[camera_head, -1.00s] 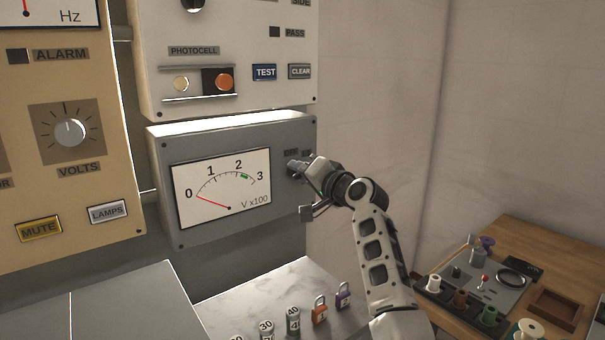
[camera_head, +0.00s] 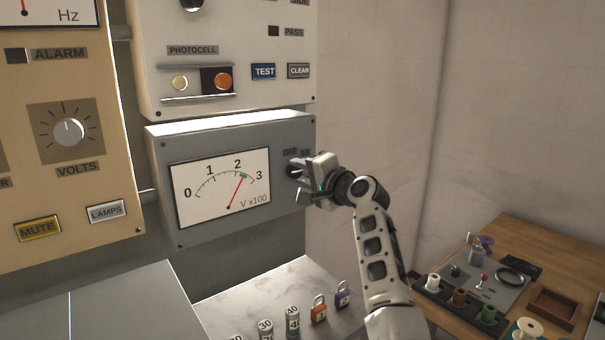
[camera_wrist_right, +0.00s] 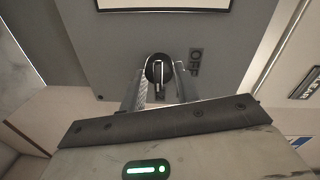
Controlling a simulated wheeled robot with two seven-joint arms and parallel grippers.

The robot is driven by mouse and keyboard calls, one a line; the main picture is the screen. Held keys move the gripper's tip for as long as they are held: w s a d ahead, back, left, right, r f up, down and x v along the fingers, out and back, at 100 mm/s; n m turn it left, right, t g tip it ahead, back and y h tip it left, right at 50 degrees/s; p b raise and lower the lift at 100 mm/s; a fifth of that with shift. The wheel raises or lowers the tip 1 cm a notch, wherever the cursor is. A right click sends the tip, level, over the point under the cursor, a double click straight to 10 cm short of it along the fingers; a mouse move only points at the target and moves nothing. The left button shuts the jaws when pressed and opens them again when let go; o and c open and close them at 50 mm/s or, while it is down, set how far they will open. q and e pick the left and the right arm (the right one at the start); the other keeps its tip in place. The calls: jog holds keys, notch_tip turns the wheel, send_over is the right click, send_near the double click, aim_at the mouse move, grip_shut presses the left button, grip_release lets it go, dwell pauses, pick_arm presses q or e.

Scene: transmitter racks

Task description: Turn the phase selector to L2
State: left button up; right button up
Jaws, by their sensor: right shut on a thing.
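The phase selector is a small dark knob (camera_wrist_right: 159,68) with a pale line, on the grey meter panel (camera_head: 160,150). It shows in the right wrist view between my fingers, and in the head view it is mostly hidden behind them. My right gripper (camera_head: 299,171) is shut on the knob, one finger on each side; its fingers also show in the wrist view (camera_wrist_right: 159,88). The voltmeter (camera_head: 215,188) left of the knob has its red needle near the green mark, between 2 and 3. An OFF label (camera_wrist_right: 195,62) sits beside the knob. My left gripper is not in view.
Above are the TEST button (camera_head: 263,72) and CLEAR button (camera_head: 299,71). Below, a marble shelf (camera_head: 290,280) holds padlocks (camera_head: 319,309) and numbered cylinders (camera_head: 292,322). A wooden bench (camera_head: 535,255) with small parts stands at the right. Open space lies right of the panel.

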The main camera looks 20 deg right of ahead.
jog(key=shift+f, duration=0.15)
jog(key=o, duration=1)
jog(key=shift+s, duration=0.15)
jog(key=b+v, duration=0.2)
jog(key=v, duration=1.3)
jog(key=shift+s+d, duration=0.15)
jog(key=shift+s, duration=0.15)
